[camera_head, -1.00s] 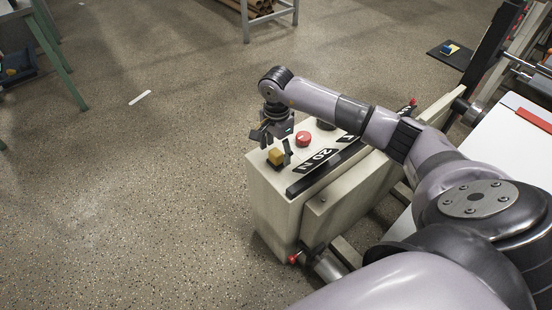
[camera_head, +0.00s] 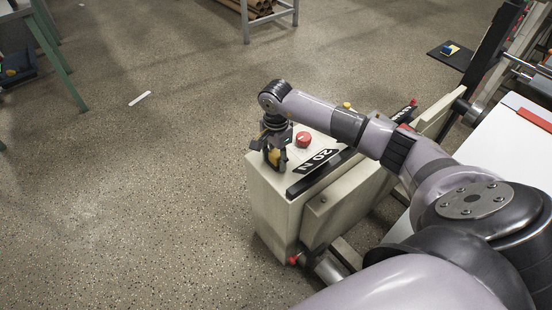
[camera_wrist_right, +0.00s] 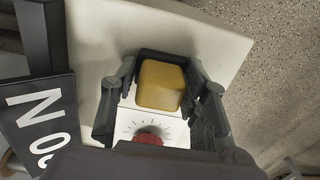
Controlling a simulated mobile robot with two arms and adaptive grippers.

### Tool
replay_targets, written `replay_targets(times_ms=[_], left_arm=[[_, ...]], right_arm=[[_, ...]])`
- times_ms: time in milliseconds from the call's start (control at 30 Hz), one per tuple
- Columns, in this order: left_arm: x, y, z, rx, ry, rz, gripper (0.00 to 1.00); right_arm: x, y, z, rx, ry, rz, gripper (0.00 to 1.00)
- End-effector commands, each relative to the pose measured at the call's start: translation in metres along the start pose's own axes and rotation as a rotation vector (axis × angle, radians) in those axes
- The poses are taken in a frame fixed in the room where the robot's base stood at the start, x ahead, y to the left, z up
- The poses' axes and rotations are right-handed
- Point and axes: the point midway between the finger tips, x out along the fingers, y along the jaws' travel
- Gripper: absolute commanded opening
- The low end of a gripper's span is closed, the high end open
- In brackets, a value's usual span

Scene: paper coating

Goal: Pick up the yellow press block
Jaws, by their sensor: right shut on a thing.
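The yellow press block (camera_wrist_right: 160,85) sits between the two fingers of my right gripper (camera_wrist_right: 163,92) in the right wrist view, and the gripper is shut on it. In the head view the right gripper (camera_head: 275,158) is at the left end of the pale machine top, and the block (camera_head: 283,156) is mostly hidden behind the fingers. I cannot tell whether the block still touches the surface. My left gripper is not in view.
The pale machine housing (camera_head: 273,205) carries a red knob (camera_head: 303,139) close to the gripper and a black "20 N" label (camera_head: 318,160). A red ball-ended lever (camera_head: 293,260) sticks out low. Open speckled floor (camera_head: 140,190) lies left.

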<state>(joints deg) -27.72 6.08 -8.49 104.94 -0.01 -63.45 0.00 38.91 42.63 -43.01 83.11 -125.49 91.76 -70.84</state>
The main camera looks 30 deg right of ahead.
Motion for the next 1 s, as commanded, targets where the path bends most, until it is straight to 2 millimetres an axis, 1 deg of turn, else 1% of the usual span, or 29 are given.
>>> replay_targets(times_ms=[33, 267, 533, 667, 767, 833, 967, 1000], left_arm=[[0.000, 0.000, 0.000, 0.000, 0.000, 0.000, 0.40], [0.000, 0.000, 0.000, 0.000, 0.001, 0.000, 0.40], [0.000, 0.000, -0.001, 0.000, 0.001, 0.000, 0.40], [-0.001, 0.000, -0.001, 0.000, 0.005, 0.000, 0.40], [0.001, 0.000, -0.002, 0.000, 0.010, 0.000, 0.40], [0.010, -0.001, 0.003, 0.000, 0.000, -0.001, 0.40], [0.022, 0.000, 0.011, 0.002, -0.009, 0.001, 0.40], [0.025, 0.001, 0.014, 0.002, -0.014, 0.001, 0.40]], right_arm=[[0.000, 0.000, 0.000, 0.000, 0.000, 0.000, 0.26], [0.000, 0.000, 0.000, 0.000, 0.000, 0.000, 0.11], [-0.002, 0.000, 0.000, 0.000, 0.000, -0.001, 0.11], [-0.009, -0.001, -0.001, 0.000, 0.001, -0.002, 0.11], [-0.022, -0.001, -0.001, 0.001, 0.001, -0.005, 0.11], [-0.034, -0.001, -0.001, -0.001, 0.001, -0.004, 0.11], [-0.067, -0.002, -0.001, -0.001, 0.002, -0.007, 0.11], [-0.078, -0.002, -0.001, -0.001, 0.002, -0.007, 0.11]])
